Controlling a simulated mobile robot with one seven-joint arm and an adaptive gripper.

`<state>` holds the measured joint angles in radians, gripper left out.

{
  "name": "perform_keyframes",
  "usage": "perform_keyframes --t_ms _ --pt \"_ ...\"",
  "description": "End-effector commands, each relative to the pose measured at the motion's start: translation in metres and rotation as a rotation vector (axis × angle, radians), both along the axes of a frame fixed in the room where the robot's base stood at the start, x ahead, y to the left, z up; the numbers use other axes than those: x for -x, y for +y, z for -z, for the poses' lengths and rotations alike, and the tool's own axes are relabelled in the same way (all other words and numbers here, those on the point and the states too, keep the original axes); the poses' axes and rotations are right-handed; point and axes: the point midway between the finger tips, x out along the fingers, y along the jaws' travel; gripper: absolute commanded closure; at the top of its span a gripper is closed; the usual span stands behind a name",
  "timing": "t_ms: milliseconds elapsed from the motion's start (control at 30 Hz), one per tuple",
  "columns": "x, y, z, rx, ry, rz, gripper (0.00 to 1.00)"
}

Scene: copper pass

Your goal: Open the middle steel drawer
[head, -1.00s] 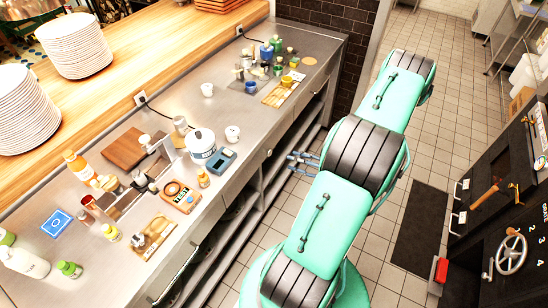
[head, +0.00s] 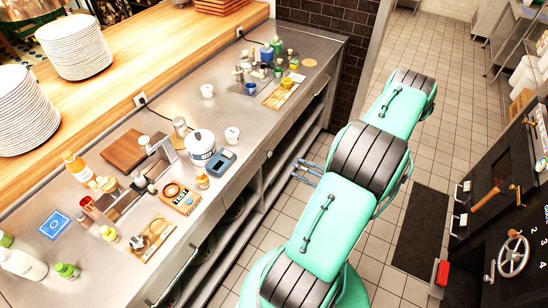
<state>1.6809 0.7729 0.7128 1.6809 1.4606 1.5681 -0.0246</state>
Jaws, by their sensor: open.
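The steel counter (head: 313,87) runs diagonally along the left, with steel drawer fronts (head: 238,186) below its top edge. A bar handle (head: 178,272) shows on the front at the lower left, and a small round fitting (head: 270,154) farther along. I cannot tell for sure which front is the middle drawer. No drawer front visibly sticks out. My gripper (head: 297,170) is open and empty, its fingers pointing left toward the counter front. It appears apart from the front, over the aisle side. My green arm hides part of the floor.
Open lower shelves (head: 262,217) lie under the counter. A black panel with a wheel (head: 513,254) and handles stands at the right. A dark mat (head: 421,228) lies on the tiled floor. Bottles, a white pot (head: 201,146) and small items crowd the countertop.

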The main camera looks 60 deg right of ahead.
Motion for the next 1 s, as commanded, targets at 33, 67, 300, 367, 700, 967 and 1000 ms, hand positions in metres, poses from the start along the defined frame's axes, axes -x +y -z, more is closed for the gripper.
perform_keyframes --t_ms 33,67,300,367,700,967,1000 --pt "-0.005 0.001 0.000 0.000 0.000 -0.002 0.52" --pt "-0.008 0.001 0.000 0.000 0.000 -0.002 0.52" --pt "-0.037 0.001 0.001 0.001 0.000 -0.003 0.52" --pt "-0.045 0.001 0.001 0.001 0.000 -0.004 0.52" --pt "-0.089 0.001 0.001 0.000 0.000 -0.003 0.52" --pt "-0.115 0.001 0.001 0.000 0.000 -0.002 0.52" --pt "-0.117 0.001 0.001 0.001 0.000 -0.002 0.52"
